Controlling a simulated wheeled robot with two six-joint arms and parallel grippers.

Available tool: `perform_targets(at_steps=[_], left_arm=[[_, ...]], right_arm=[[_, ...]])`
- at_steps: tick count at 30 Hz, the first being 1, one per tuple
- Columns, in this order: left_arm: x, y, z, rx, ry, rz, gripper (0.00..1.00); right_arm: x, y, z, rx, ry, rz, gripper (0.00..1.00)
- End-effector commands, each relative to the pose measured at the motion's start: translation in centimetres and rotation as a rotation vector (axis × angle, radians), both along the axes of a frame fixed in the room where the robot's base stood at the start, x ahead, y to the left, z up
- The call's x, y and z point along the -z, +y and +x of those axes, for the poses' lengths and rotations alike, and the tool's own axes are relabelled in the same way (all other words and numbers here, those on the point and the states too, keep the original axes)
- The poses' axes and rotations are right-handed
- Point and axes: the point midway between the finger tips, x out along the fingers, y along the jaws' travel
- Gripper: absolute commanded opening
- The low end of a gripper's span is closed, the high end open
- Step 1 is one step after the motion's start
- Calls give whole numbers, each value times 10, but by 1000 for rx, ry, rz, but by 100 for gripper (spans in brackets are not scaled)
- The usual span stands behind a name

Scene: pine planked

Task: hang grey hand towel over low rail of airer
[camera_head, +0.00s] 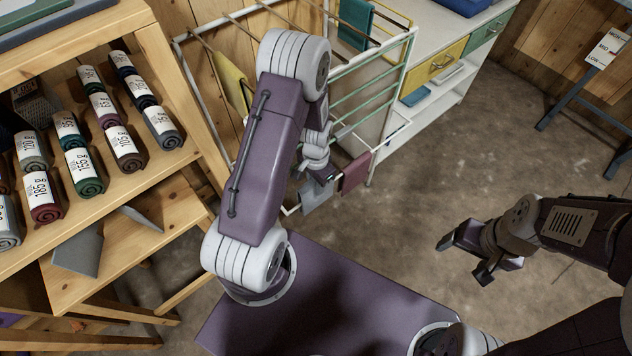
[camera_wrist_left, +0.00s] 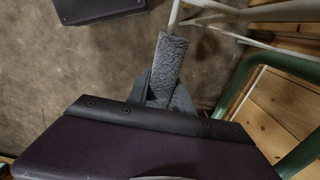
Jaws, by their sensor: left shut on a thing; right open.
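The grey hand towel (camera_head: 316,196) hangs at the low front of the white airer (camera_head: 409,62), beside a maroon cloth. My left gripper (camera_head: 325,179) is at its top edge. In the left wrist view the grey towel (camera_wrist_left: 169,62) runs out from between the fingers of my left gripper (camera_wrist_left: 160,98), which is shut on it. A white bar of the airer (camera_wrist_left: 175,14) shows close by the towel's far end. My arm partly hides the low rail, and I cannot tell whether the towel lies over it. My right gripper (camera_head: 466,262) is open and empty above the floor.
The maroon cloth (camera_head: 355,172) hangs on the low rail. A yellow cloth (camera_head: 232,82) and a teal cloth (camera_head: 355,24) hang higher. A wooden shelf (camera_head: 190,212) with rolled towels stands left, a white cabinet (camera_head: 440,95) behind.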

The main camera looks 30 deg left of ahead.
Motion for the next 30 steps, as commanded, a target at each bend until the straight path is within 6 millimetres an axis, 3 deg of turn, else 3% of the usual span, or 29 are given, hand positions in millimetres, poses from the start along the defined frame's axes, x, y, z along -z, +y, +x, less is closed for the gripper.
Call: perform_targets(at_steps=[21, 30], left_arm=[[56, 0, 0, 0, 0, 0, 4], [70, 0, 0, 0, -1, 0, 4]], right_arm=[[41, 0, 0, 0, 0, 0, 78], [51, 0, 0, 0, 0, 0, 78]])
